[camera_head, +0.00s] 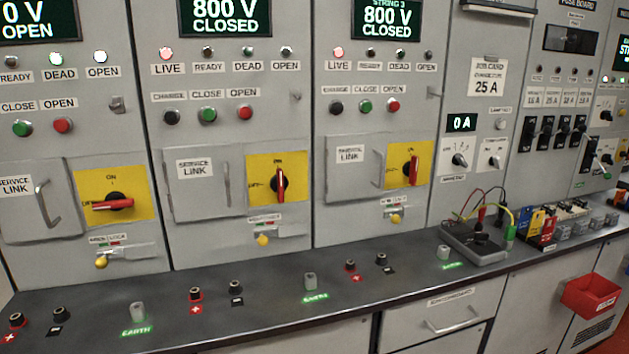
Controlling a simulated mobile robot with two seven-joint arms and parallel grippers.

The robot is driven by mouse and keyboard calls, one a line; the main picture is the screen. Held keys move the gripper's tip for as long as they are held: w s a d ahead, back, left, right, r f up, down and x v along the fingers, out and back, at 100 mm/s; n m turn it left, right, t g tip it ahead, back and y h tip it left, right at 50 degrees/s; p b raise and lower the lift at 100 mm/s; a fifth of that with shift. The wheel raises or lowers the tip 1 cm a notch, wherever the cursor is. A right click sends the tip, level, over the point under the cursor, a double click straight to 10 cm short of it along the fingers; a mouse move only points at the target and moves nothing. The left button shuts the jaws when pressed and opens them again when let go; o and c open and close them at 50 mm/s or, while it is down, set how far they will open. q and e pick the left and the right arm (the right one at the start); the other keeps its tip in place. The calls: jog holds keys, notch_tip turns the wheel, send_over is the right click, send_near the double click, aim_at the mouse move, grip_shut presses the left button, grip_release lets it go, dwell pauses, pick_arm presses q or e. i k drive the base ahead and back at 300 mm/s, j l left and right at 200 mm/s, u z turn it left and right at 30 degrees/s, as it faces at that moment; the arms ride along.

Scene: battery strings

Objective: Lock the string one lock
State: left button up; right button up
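The leftmost panel, which I take as string one, has a display (38,20) reading "0 V OPEN". Its dead lamp (56,59) is lit green and its open lamp (100,57) is lit white. Its red rotary handle (112,204) lies horizontal on a yellow plate (140,182). Below it is a metal latch bar (133,250) with a yellow knob (101,262); its small label is too blurred to read. Blue, yellow and red tag-like items (537,228) stand at the right of the bench. Neither of my grippers is in view.
Two panels to the right read "800 V CLOSED", with live lamps lit red and red handles (281,184) upright. The dark bench (235,270) carries terminals and green-lit earth posts (137,311). A meter (474,243) with leads and a red bin (591,295) are at right.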

aim_at(101, 262)
jog(key=u, duration=1.25)
jog(key=j+u, duration=0.35)
